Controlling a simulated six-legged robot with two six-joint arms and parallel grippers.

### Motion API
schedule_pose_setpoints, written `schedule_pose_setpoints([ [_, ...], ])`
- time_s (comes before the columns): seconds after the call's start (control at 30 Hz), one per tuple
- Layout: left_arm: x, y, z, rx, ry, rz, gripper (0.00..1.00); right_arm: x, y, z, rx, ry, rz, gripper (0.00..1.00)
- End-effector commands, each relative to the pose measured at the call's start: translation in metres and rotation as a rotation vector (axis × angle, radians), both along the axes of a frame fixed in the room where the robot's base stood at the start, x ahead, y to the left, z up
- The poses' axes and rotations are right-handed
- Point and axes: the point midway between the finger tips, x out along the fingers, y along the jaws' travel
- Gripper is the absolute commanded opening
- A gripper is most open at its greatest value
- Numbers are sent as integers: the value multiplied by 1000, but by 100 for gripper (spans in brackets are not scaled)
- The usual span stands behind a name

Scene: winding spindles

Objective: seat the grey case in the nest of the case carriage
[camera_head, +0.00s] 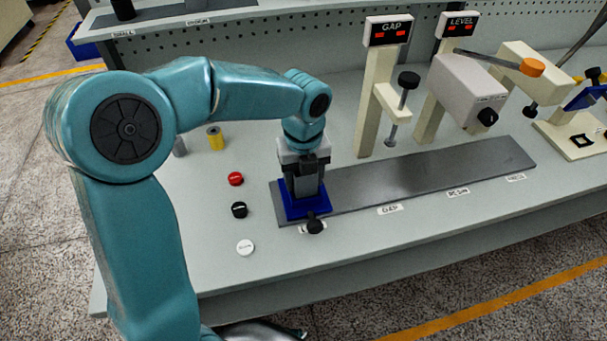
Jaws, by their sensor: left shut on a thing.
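The blue case carriage (322,208) sits at the left end of a grey metal track, with a black knob on its front side. My left gripper (304,182) points down directly over the carriage and is shut. What it holds looks like the grey case, a dark grey block low between the fingers, mostly hidden by them. The nest is covered by the gripper, so I cannot tell whether the case touches its floor. My right gripper is not in view.
The grey track (430,176) runs right, clear of objects. Behind it stand the GAP post (375,110) and the LEVEL unit (465,90). Red (235,179), black (239,210) and white (245,247) buttons lie left of the carriage. A yellow cylinder (215,138) stands further back.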

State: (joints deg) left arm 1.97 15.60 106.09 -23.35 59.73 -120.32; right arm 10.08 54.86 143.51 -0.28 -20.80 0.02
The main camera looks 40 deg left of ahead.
Motion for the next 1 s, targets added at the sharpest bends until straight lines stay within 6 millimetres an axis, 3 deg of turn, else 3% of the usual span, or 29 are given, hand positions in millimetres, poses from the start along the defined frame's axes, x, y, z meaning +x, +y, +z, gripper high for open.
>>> schedule_pose_setpoints([
  [0.03, 0, 0, 0, 0, 0, 0, 61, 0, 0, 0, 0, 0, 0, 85],
  [0.1, 0, 0, 0, 0, 0, 0, 84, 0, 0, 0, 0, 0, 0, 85],
  [0.5, 0, 0, 9, 1, -2, 0, 85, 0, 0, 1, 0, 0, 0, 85],
  [0.67, 1, 0, 42, 0, -6, 0, 85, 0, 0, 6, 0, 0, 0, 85],
  [1.0, 1, 0, 130, 0, -4, -1, 85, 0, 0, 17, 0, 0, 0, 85],
])
